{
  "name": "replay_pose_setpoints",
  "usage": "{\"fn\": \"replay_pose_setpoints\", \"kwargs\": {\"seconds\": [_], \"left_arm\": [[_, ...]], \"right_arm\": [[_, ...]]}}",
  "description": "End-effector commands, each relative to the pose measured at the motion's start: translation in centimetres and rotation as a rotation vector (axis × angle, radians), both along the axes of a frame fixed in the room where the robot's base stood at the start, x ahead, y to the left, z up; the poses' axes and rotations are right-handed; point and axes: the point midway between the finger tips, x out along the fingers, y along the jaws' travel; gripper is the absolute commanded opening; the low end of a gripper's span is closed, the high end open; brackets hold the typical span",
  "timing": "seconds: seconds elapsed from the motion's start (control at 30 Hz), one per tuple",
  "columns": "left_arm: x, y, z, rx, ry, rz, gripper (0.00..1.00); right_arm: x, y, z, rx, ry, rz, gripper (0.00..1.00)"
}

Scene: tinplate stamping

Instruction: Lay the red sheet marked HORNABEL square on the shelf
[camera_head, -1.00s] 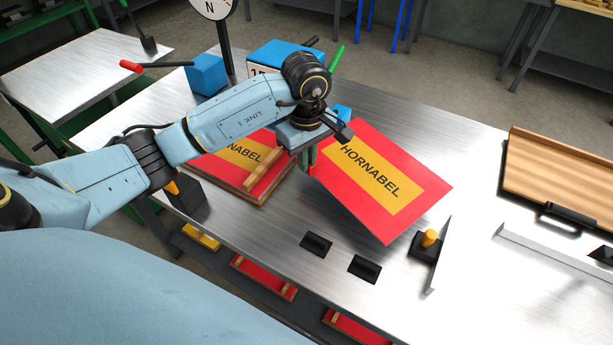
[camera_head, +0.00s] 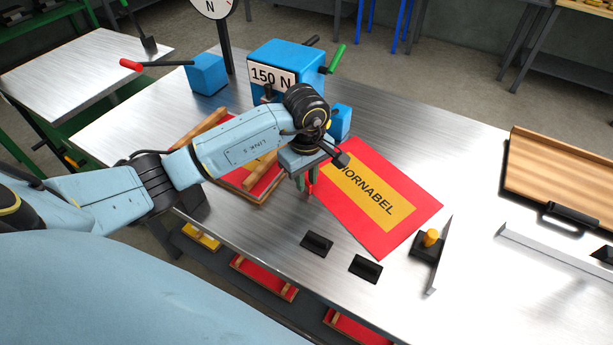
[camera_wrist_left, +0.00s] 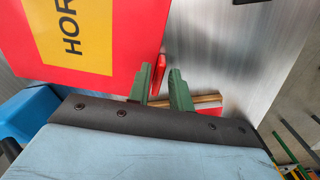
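The red sheet (camera_head: 375,240) with a yellow panel marked HORNABEL is flat and turned at an angle, over the steel bench or on it; any gap beneath is hard to judge. It also fills the upper left of the wrist view (camera_wrist_left: 115,82). My left gripper (camera_head: 306,190) is at the sheet's left corner. In the wrist view its green fingers (camera_wrist_left: 165,82) stand close together with a narrow red piece between them, apparently part of the sheet. A lower shelf (camera_head: 228,257) shows under the bench's front edge. My right gripper is not in view.
Another red sheet on a wooden frame (camera_head: 262,192) lies left of my gripper. A blue 150 N box (camera_head: 290,62) stands behind. A wooden tray (camera_head: 565,175) is at right.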

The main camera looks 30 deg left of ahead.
Motion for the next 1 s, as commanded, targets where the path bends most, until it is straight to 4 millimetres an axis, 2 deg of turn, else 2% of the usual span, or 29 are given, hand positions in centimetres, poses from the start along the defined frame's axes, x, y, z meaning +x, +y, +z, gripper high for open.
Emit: {"fn": "replay_pose_setpoints", "kwargs": {"seconds": [0.33, 0.47, 0.8, 1.0], "left_arm": [[0.0, 0.0, 0.1, -0.001, 0.0, 0.0, 0.3], [0.1, 0.0, 1.0, -0.001, -0.004, 0.0, 0.3], [0.1, 0.1, 8.0, 0.001, -0.006, -0.002, 0.3], [0.0, 0.1, 11.1, 0.0, -0.002, 0.0, 0.3]], "right_arm": [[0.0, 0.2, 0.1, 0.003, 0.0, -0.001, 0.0], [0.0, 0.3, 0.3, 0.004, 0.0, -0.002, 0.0], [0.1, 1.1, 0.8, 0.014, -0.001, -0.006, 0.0], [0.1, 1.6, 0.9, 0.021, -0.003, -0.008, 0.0]]}}
